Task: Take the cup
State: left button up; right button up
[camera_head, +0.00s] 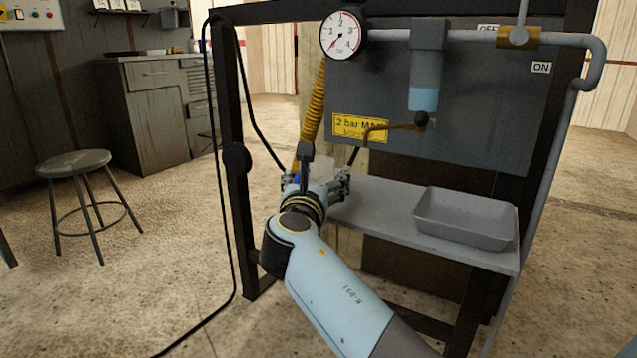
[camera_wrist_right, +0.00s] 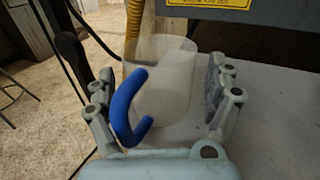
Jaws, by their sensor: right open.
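A clear cup (camera_wrist_right: 165,85) with a blue handle (camera_wrist_right: 126,105) stands on the grey shelf (camera_wrist_right: 275,110) in the right wrist view. In the head view the cup (camera_head: 318,168) is partly hidden behind my right gripper. My right gripper (camera_wrist_right: 165,100) is open, with one finger on each side of the cup. The blue handle lies close to the left finger; I cannot tell whether they touch. In the head view the right gripper (camera_head: 316,186) is at the shelf's left end. My left gripper is not in view.
A grey metal tray (camera_head: 465,236) sits on the right part of the shelf. Above are a pressure gauge (camera_head: 343,36), a filter bowl (camera_head: 424,95) and a coiled yellow hose (camera_head: 312,118). A dark rack post (camera_head: 237,200) and a black cable stand left of the gripper.

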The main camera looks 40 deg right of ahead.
jog(key=shift+r, duration=0.1)
jog(key=shift+c, duration=0.4)
jog(key=c, duration=1.2)
jog(key=shift+r, duration=0.15)
